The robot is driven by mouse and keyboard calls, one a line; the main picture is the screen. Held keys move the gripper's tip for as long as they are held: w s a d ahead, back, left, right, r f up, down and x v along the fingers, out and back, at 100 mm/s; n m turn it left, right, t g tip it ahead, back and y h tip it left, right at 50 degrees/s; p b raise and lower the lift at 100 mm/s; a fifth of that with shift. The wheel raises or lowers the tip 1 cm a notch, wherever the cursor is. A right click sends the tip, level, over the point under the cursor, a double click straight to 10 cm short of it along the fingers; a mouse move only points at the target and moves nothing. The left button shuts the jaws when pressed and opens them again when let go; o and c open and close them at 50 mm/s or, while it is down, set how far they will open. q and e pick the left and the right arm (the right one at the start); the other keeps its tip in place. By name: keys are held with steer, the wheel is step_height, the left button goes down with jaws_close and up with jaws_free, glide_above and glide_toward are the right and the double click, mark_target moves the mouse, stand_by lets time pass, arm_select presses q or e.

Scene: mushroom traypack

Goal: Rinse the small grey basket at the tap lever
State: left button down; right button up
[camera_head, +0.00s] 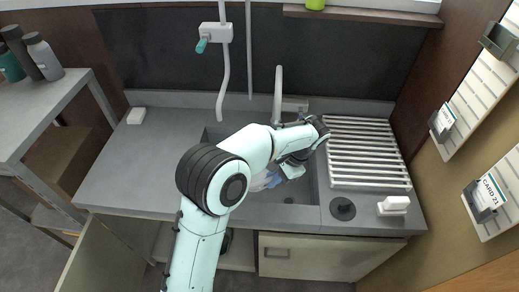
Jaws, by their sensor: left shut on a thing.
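My left arm reaches up from the bottom over the sink (305,186). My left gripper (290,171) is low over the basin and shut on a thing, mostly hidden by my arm. A pale grey piece (263,182) shows beside the fingers; it may be the small grey basket, but its shape cannot be made out. A white wall fitting with a teal lever (202,46) is higher up at the left. My right gripper is not in view.
A white slatted drying rack (368,152) lies right of the sink. A black round piece (342,209) and a white block (393,205) are at the front right. Another white block (136,116) sits at the back left. The left counter is mostly clear.

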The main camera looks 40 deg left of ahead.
arm_select(q)
steer(key=shift+s+d+r, duration=1.3)
steer(key=shift+s+r, duration=0.15)
steer(key=shift+r, duration=0.1)
